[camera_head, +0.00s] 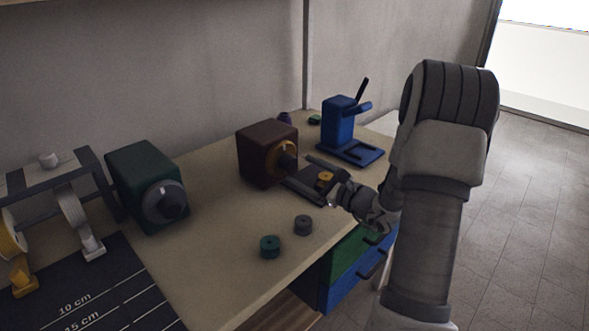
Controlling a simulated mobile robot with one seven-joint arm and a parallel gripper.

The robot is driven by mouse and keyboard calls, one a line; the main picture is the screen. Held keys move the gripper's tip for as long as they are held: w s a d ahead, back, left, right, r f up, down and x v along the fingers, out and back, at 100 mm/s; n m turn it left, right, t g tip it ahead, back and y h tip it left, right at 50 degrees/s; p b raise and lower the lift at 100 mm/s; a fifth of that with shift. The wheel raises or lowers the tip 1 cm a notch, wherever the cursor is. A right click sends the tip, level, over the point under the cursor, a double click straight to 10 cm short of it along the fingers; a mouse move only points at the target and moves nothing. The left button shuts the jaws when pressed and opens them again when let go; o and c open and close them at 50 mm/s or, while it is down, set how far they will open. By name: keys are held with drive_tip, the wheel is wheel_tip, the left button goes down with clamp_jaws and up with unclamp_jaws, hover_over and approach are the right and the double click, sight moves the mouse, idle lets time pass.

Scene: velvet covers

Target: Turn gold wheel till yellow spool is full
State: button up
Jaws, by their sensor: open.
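A dark brown box (257,151) stands on the bench, with a gold wheel (273,163) on its right-hand face. A dark knob covers part of the wheel's middle. A small yellow spool (325,178) sits on a dark base in front of this box. My gripper (318,183) reaches in from the right beside the spool, just in front of the wheel. It is open. Its fingers are dark and hard to tell from the base, so I cannot tell whether they touch the spool. How much thread the spool carries is too small to see.
A green box (142,185) with a grey wheel (165,203) stands left. Teal (270,247) and grey (303,225) spools lie near the front edge. A blue press (341,125) stands behind. A rack with ribbon reels (72,207) and a dark measuring mat (110,290) are at far left.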

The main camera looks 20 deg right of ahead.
sight(293, 165)
drive_tip(key=shift+x, duration=2)
drive_tip(key=shift+s, duration=0.1)
clamp_jaws()
